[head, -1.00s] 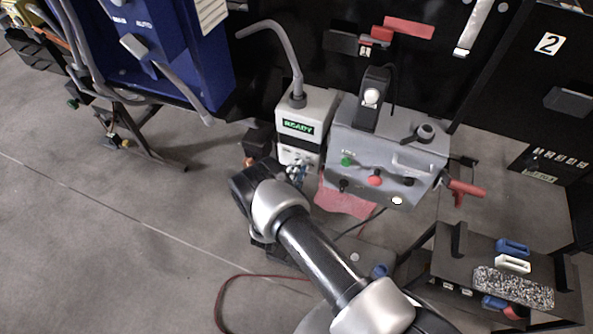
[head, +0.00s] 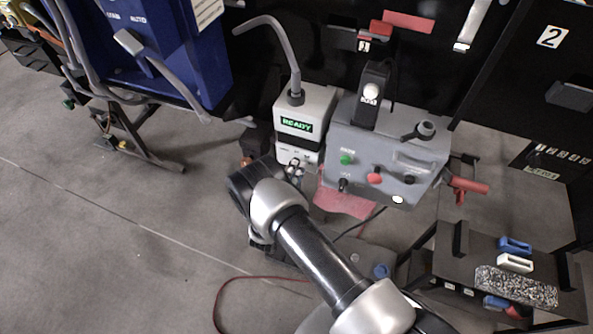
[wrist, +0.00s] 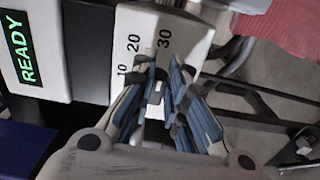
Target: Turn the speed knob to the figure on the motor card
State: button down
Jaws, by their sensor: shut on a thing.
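The speed unit is a white box (head: 306,104) with a green READY display, under a bent grey pipe. In the wrist view its white face (wrist: 185,22) carries the figures 10, 20 and 30 in an arc. My gripper (wrist: 164,82) is in front of that face, its blue-padded fingers shut on the speed knob, which they mostly hide. The knob's pointer and setting cannot be read. In the head view my gripper (head: 294,170) is at the box's lower front. I cannot make out a motor card with a readable figure.
A grey control box (head: 388,140) with green and red buttons stands close right of the white box. A pink cloth (head: 344,202) lies below it. A blue cabinet (head: 165,45) is at the left. A black rack (head: 450,262) with small parts is at the lower right.

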dwell(0.3)
jog(key=c, duration=1.6)
grip_release()
jog(key=v, duration=1.2)
